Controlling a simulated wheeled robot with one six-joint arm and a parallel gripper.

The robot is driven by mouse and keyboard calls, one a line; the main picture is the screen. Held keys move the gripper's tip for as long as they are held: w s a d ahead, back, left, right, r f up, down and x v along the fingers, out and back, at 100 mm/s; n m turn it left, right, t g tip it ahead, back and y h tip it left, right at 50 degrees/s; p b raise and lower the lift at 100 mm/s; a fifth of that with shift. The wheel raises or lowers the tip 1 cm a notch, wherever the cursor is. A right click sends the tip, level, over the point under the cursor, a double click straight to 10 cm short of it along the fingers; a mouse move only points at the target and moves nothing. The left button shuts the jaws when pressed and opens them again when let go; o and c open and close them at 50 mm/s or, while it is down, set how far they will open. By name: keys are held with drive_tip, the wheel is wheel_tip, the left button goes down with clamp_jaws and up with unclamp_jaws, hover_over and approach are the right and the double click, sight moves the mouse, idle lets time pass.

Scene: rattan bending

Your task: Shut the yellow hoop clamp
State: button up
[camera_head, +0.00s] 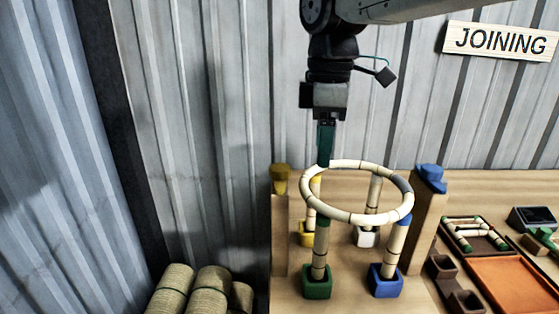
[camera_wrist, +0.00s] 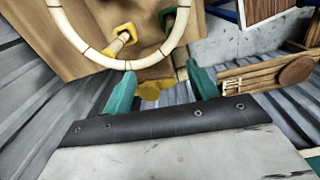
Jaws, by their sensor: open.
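The yellow hoop clamp (camera_head: 281,173) sits on top of the left wooden post (camera_head: 280,235), beside the pale hoop (camera_head: 340,216). I cannot clearly tell how far the clamp is open. In the wrist view the yellow clamp (camera_wrist: 150,91) shows between and just beyond my fingertips, next to the hoop's rim (camera_wrist: 108,61). My gripper (camera_head: 326,160) points down above the hoop's back left rim, to the right of the clamp in the head view. Its teal fingers (camera_wrist: 162,82) are apart with nothing held between them.
The hoop rests on several upright rods in a green socket (camera_head: 317,288), a blue socket (camera_head: 386,281), a yellow socket (camera_head: 306,233) and a white socket (camera_head: 366,237). A blue clamp (camera_head: 431,177) tops the right post. Trays (camera_head: 512,286) lie right; rattan bundles (camera_head: 205,290) stand left.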

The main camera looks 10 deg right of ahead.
sight(280, 167)
drive_tip(key=w+a+n, duration=0.2)
drive_tip(key=w+a, duration=0.1)
drive_tip(key=w+a+r+n, duration=0.1)
drive_tip(key=w+a+n, duration=0.1)
drive_tip(key=a+n, duration=0.1)
drive_tip(key=shift+w+r, duration=0.1)
drive_tip(key=shift+w, duration=0.3)
drive_tip(key=shift+w+a, duration=0.2)
drive_tip(key=shift+n, duration=0.3)
wheel_tip(280, 167, down, 8)
drive_tip(key=shift+r, duration=0.15)
drive_tip(key=c, duration=1)
